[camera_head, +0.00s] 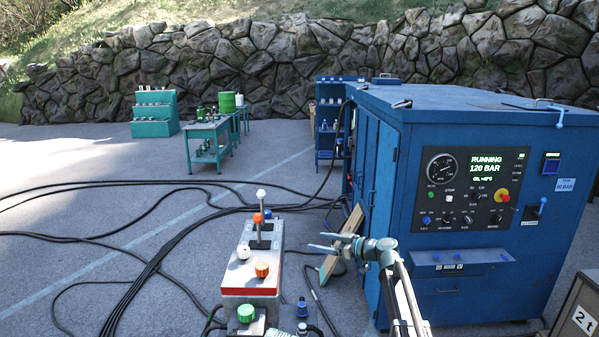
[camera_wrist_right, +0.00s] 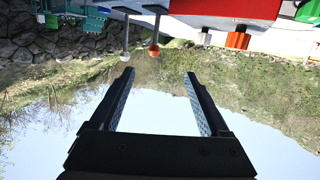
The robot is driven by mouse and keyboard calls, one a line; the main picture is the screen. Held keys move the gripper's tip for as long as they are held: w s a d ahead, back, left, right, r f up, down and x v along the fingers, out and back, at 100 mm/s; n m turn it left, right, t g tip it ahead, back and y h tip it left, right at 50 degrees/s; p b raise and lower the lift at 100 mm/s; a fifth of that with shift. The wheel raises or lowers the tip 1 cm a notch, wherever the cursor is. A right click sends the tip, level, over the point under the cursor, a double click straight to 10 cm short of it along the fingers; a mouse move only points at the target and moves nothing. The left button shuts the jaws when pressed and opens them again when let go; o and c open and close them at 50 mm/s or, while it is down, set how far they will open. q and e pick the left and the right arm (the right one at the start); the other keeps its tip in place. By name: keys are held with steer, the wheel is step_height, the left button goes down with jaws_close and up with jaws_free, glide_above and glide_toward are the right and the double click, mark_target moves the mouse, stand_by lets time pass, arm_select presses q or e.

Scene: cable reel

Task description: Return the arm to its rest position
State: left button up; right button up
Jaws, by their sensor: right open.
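My right arm comes in from the bottom right of the head view. My right gripper (camera_head: 322,243) points left, with its two fingers apart and nothing between them. It is just right of the grey and red control box (camera_head: 250,285), and I see no contact. In the right wrist view the open fingers (camera_wrist_right: 158,95) have only sky and hillside between them. That view is upside down, with the control box's red edge (camera_wrist_right: 215,8), orange knob (camera_wrist_right: 237,38) and levers at the top. My left gripper is not in view.
A large blue power unit (camera_head: 460,270) stands right of the arm, its display reading RUNNING 120 BAR. A wooden board (camera_head: 340,245) leans by it. Black cables (camera_head: 150,265) cross the ground at left. A green workbench (camera_head: 208,130) stands behind. A crate marked 2t (camera_head: 580,310) is at bottom right.

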steer(key=s+f+m+g+h, duration=0.3)
steer(key=s+f, duration=0.3)
steer(key=s, duration=0.4)
steer(key=s+f+m+g+h, duration=0.25)
steer(key=s+f, duration=0.45)
steer(key=s, duration=0.4)
steer(key=s+d+f+m+g+h, duration=0.1)
steer(key=s+d+f+m+h, duration=0.2)
steer(key=s, duration=0.5)
steer(key=s+d+f+m+g+h, duration=0.25)
steer(key=s+d+h, duration=0.2)
steer(key=s, duration=0.35)
arm_select(q)
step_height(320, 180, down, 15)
steer(key=b, duration=1.5)
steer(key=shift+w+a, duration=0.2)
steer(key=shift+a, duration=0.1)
arm_select(e)
steer(key=s+a+f+n, duration=0.1)
steer(key=s+a+f, duration=0.2)
steer(key=f, duration=0.4)
steer(key=s+a+f+n+h, duration=0.1)
steer(key=s+a+f+n, duration=0.1)
steer(key=a+f, duration=0.4)
steer(key=shift+s+a+f, duration=0.2)
steer(key=shift+s+f, duration=0.3)
steer(key=shift+s, duration=0.05)
